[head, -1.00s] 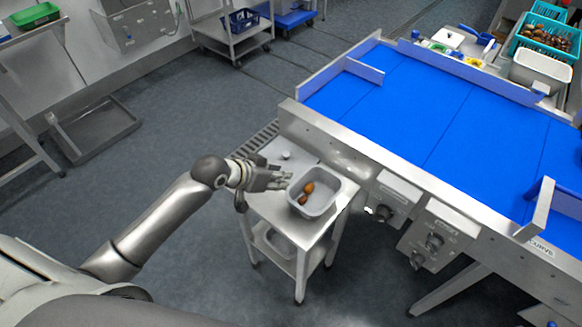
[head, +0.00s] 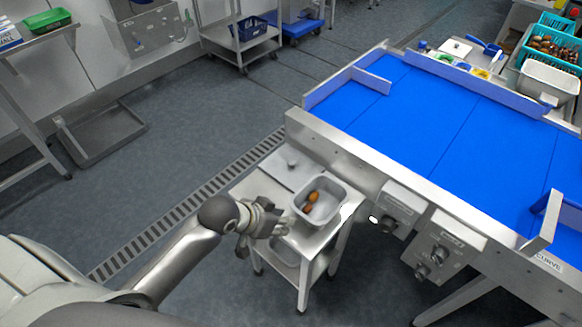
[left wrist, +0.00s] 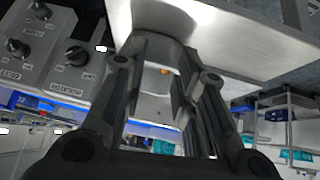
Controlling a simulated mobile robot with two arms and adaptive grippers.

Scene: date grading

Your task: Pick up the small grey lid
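The tub holds brown dates (head: 311,202). My left gripper (head: 284,227) is at the near left side of the tub, apart from the lid. In the left wrist view its fingers (left wrist: 165,85) are spread, with no object held between them. A pale surface and a small orange spot show beyond the fingers. The lid cannot be made out in that view. My right gripper is not in view.
The steel stand (head: 257,190) is small and stands against the blue conveyor (head: 420,110). Control boxes with knobs (head: 437,240) jut out to its right. Open floor with a drain grate (head: 185,208) lies to the left.

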